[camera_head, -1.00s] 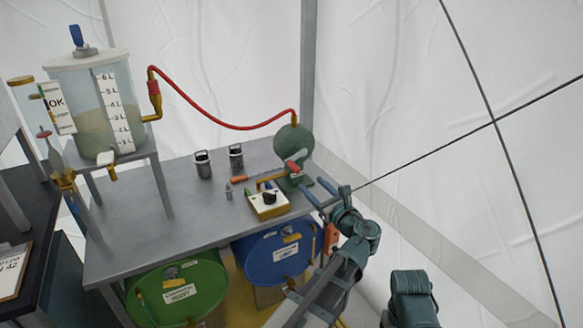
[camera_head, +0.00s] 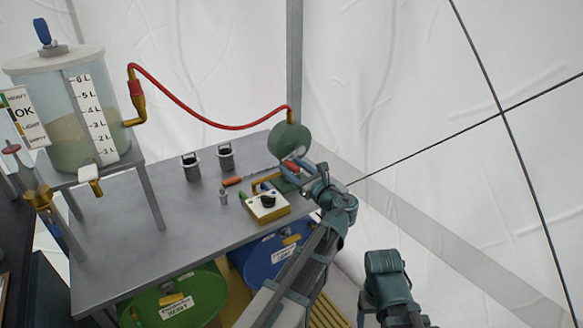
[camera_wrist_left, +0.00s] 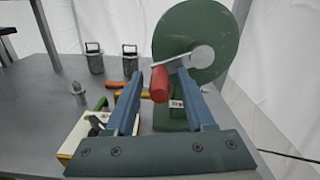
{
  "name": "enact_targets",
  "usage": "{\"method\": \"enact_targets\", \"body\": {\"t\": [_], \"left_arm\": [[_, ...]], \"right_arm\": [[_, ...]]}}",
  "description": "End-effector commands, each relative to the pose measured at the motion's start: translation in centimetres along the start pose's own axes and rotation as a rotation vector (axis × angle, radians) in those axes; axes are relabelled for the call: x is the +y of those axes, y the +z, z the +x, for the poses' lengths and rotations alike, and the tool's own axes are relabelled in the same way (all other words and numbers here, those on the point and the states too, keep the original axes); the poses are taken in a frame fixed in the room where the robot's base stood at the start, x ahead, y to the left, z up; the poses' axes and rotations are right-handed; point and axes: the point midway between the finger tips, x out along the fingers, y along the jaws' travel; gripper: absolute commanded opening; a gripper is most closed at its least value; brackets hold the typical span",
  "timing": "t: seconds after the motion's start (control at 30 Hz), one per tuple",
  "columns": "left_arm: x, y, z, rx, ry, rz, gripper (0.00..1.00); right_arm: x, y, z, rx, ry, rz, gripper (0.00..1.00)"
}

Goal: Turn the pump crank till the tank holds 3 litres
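The pump (camera_head: 291,143) is a green round housing at the table's far right end. Its crank has a red handle (camera_wrist_left: 160,84), seen clearly in the left wrist view. My left gripper (camera_head: 300,174) has its blue fingers either side of this handle. They are open, with gaps showing on both sides in the wrist view. The clear tank (camera_head: 58,140) stands at the left with a litre scale (camera_head: 98,122). Tan and greenish contents fill its lower part; I cannot read the exact level. My right gripper's fingers are not in view.
A red hose (camera_head: 205,122) runs from pump to tank. A white and yellow box (camera_head: 266,207) with a black knob sits left of the pump on the grey table (camera_head: 150,240). Two dark canisters (camera_head: 190,168) stand behind. Green (camera_head: 180,300) and blue (camera_head: 270,260) drums lie below.

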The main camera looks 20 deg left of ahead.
Motion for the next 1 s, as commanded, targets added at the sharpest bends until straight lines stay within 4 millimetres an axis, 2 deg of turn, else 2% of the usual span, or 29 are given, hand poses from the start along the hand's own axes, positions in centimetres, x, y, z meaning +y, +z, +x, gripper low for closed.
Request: {"method": "enact_targets", "body": {"t": [0.03,0.27,1.0], "left_arm": [[0.01,0.0,0.0,0.0,0.0,0.0,0.43],[0.01,0.0,0.0,0.0,0.0,0.0,0.01],[0.02,0.0,-0.02,0.0,0.0,0.0,0.0]], "right_arm": [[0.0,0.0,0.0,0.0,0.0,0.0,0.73],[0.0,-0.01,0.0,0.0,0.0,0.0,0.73],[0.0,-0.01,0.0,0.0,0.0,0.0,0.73]]}}
